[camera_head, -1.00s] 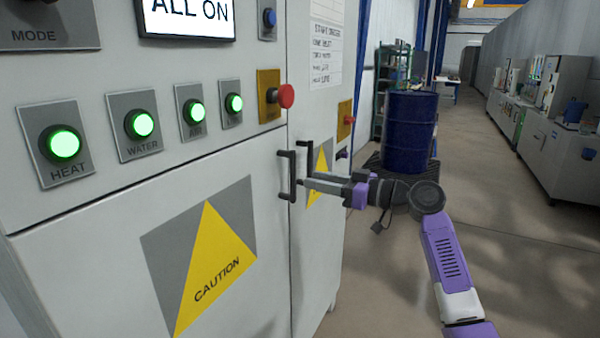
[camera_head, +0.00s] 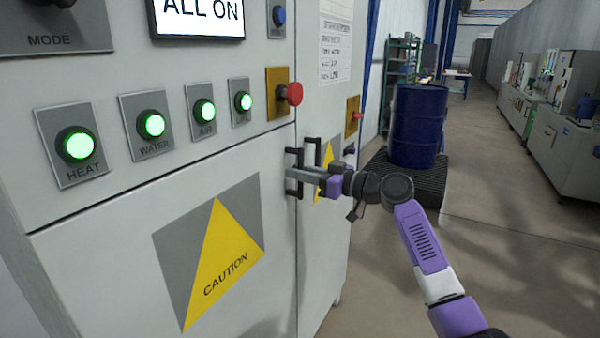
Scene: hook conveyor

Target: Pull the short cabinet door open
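The short cabinet door (camera_head: 110,240) is the light grey panel below the row of buttons, with a yellow caution sign (camera_head: 215,255) on it. It looks closed. Its black vertical handle (camera_head: 292,190) is at the door's right edge. My gripper (camera_head: 292,172) comes in from the right, with its grey fingers level at the middle of this handle. The fingers overlap the handle in the picture and hide its middle part. I cannot tell whether they touch it or are closed around it.
A taller door (camera_head: 325,230) with its own dark handle (camera_head: 317,145) stands just right. A red knob (camera_head: 290,93) sticks out above the short door. A blue drum (camera_head: 417,125) stands on a black pallet (camera_head: 435,180) behind my arm. The floor at right is free.

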